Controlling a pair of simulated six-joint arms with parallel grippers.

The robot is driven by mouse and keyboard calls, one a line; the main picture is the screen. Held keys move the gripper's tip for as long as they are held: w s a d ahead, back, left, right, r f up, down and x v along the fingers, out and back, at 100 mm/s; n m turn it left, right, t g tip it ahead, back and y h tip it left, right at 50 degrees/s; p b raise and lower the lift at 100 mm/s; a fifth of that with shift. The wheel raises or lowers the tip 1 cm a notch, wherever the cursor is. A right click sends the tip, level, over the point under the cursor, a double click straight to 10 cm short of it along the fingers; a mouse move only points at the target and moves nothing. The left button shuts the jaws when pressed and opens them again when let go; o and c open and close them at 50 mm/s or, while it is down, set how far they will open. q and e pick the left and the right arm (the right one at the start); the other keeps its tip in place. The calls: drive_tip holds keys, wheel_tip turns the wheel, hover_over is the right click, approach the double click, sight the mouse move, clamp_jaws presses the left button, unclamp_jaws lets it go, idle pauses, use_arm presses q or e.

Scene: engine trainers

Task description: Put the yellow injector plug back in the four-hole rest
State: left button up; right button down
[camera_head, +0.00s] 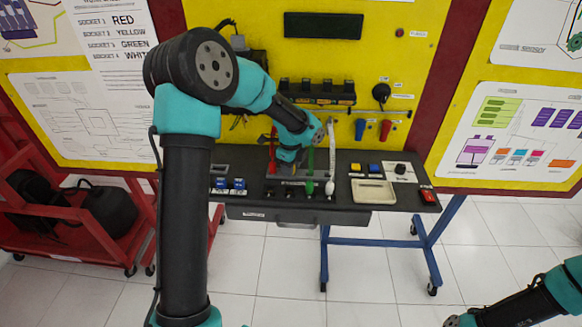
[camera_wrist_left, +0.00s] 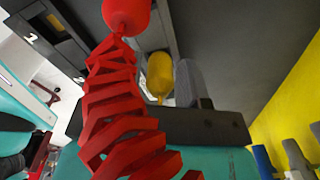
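The yellow plug (camera_wrist_left: 160,75) shows in the left wrist view, against the inner side of a grey finger of my left gripper (camera_wrist_left: 162,88). The fingers are close together near the middle of the dark rail, and the plug fills the gap. The other finger is hidden behind the red coiled cable (camera_wrist_left: 115,110). In the head view my left gripper (camera_head: 288,157) is low over the black desk and hides the yellow plug. The green plug (camera_head: 309,187) and white plug (camera_head: 329,188) stand in a row there. The row's left holes are partly hidden.
The red plug (camera_wrist_left: 126,15) is close to the left wrist camera. The desk (camera_head: 345,200) also carries blue and yellow buttons, a beige tray (camera_head: 373,192) and a red switch (camera_head: 428,196). The yellow board (camera_head: 400,60) rises behind it. A red cart (camera_head: 85,235) stands left.

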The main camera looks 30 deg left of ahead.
use_arm(q)
drive_tip(key=shift+r, duration=2.7)
drive_tip(key=shift+r, duration=1.25)
drive_tip(key=o, duration=0.6)
drive_tip(key=shift+c, duration=0.2)
wheel_tip(320, 180, up, 17)
drive_tip(key=shift+r, duration=0.2)
